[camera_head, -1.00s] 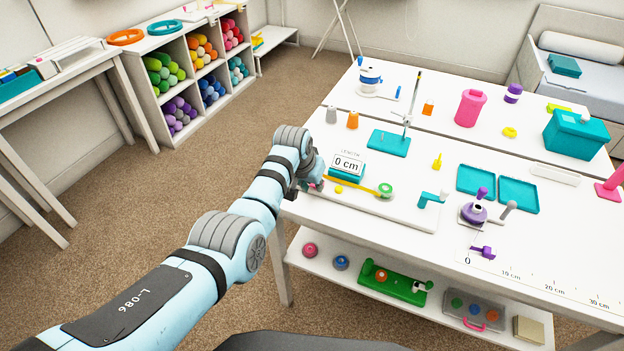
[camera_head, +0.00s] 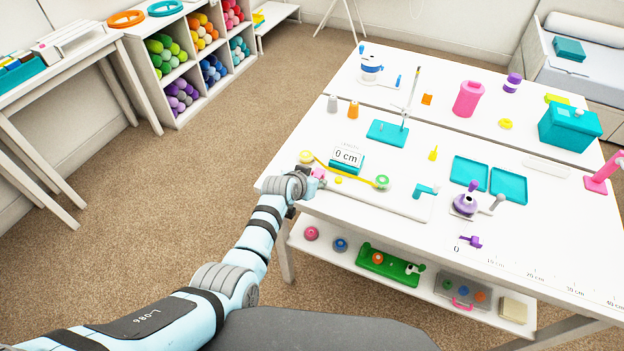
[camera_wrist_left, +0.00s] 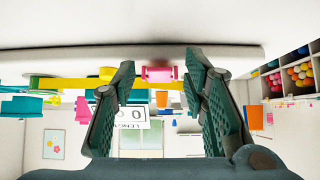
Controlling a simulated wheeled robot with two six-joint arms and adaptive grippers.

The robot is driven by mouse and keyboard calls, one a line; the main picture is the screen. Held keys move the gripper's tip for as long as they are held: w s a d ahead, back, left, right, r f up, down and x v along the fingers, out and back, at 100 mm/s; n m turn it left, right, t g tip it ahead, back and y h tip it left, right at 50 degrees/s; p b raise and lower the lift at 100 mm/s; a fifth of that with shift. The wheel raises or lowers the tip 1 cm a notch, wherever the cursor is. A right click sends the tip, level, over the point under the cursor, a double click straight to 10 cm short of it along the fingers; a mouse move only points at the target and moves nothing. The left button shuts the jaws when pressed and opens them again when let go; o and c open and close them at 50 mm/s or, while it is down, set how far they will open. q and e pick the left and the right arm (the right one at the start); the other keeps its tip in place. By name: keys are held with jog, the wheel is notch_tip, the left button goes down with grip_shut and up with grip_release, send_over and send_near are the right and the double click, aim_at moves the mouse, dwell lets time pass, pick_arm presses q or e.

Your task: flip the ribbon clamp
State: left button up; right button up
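A small pink piece (camera_head: 319,173), which looks like the ribbon clamp, sits at the left end of the white measuring board (camera_head: 405,208). My left gripper (camera_head: 312,186) is at the table's near left edge, by the pink piece. In the left wrist view, which looks upside down, its fingers (camera_wrist_left: 160,95) are apart. The pink piece (camera_wrist_left: 160,74) shows in the gap, apparently beyond the fingertips. Contact cannot be told. My right gripper is out of view.
A turquoise crank (camera_head: 425,190) and a purple winder (camera_head: 466,203) stand right of the ribbon. A turquoise stand (camera_head: 388,133) is behind the display. The lower shelf (camera_head: 345,262) holds spools and a green tool. Floor at left is clear.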

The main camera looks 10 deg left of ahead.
pick_arm(q)
notch_tip(320, 180, up, 10)
dwell(0.5)
dwell(0.5)
